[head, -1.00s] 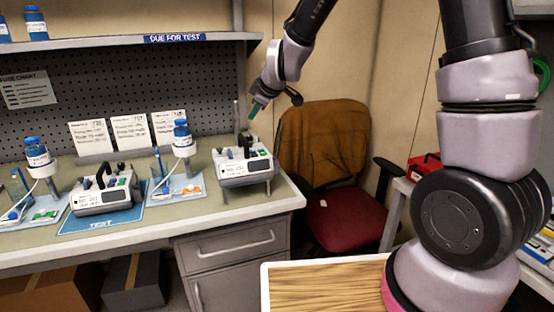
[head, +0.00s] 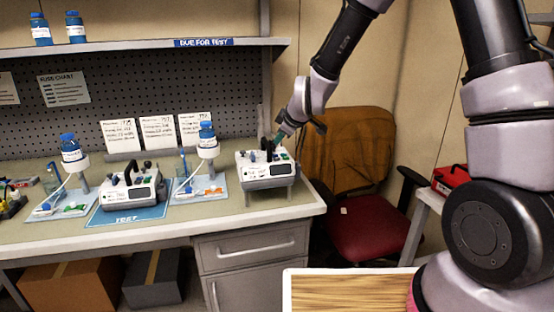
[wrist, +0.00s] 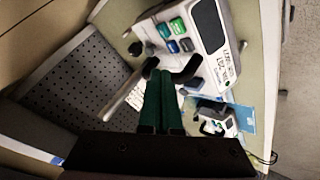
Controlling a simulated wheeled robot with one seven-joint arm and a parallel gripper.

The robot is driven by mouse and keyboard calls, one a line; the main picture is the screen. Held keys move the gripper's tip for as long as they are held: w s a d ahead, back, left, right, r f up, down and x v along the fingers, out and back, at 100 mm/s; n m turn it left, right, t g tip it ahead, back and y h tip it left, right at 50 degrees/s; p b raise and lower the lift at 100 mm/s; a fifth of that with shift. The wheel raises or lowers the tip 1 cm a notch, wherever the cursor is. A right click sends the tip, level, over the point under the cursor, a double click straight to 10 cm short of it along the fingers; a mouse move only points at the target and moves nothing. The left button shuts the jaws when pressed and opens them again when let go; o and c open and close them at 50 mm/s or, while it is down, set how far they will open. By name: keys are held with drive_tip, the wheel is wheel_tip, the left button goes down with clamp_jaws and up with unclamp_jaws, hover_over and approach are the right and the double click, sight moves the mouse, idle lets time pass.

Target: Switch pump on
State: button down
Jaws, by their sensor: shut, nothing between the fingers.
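A white pump (head: 268,171) stands at the right end of the bench, with a dark handle on top. In the wrist view its panel (wrist: 222,58) shows a dark screen, several green, blue and grey buttons (wrist: 178,28), a black knob (wrist: 136,48) and the black handle (wrist: 187,70). My gripper (head: 279,138) is just above this pump's top. Its green fingers (wrist: 158,68) are together and empty, and their tips lie near the handle and buttons; contact cannot be told. A second pump (head: 128,193) sits on the blue TEST mat (head: 128,218).
Blue-capped bottles on stands (head: 206,141) rise from small trays beside the pumps. Cards (head: 157,133) lean at the back under a shelf (head: 130,50). A chair (head: 350,150) is right of the bench.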

sight(280, 161)
drive_tip(key=shift+f, duration=1.65)
idle(0.8)
drive_tip(key=shift+f, duration=0.4)
drive_tip(key=shift+f, duration=0.5)
idle(0.5)
idle(0.3)
drive_tip(key=shift+r, duration=0.9)
drive_tip(key=shift+r, duration=2.55)
